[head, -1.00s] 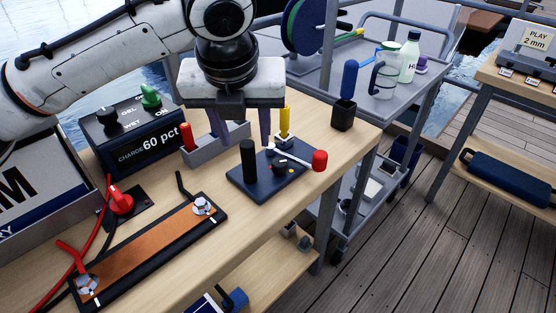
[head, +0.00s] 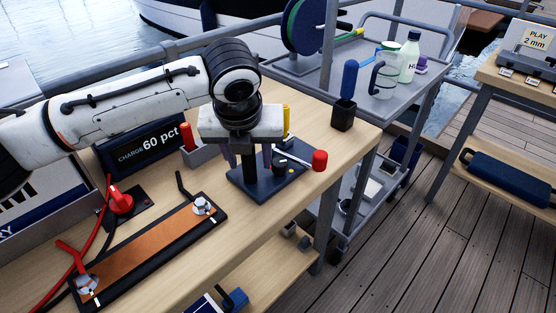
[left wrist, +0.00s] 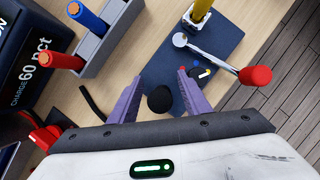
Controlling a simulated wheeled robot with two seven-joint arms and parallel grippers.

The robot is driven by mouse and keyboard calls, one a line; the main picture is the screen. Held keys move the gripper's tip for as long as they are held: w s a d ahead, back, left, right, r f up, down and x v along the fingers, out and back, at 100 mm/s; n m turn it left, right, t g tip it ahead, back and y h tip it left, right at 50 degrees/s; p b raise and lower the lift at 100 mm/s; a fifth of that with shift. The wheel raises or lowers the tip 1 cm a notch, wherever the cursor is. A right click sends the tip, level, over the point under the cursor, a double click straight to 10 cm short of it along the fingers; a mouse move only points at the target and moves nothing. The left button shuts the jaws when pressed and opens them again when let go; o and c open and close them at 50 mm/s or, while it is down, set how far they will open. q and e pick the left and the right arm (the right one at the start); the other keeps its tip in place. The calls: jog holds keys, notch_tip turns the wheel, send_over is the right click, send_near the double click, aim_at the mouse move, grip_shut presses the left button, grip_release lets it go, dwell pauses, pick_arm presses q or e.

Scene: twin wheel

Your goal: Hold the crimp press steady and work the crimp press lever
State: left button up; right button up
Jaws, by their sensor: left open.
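The crimp press is a dark blue plate (head: 254,194) on the wooden bench, also in the left wrist view (left wrist: 158,62). A black upright grip (head: 248,168) stands on it. Its pale lever (head: 293,157) sticks out to the right and ends in a red knob (head: 319,161); the knob shows in the wrist view too (left wrist: 255,76). My left gripper (left wrist: 157,76) is open over the press, with its purple fingers on either side of the black grip's round top (left wrist: 160,99) and a gap at each side. In the head view its body hides part of the press. My right gripper is out of view.
A yellow-handled piece (head: 287,118) rises at the press's back edge. A grey bin (head: 210,152) with red and blue handles stands to the left. A black cup (head: 343,115) holds a blue handle. A copper strip board (head: 145,250) lies in front, left. Bench right of the press is clear.

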pick_arm(q)
grip_shut()
dwell(0.4)
jog(key=shift+f, duration=0.1)
dwell(0.8)
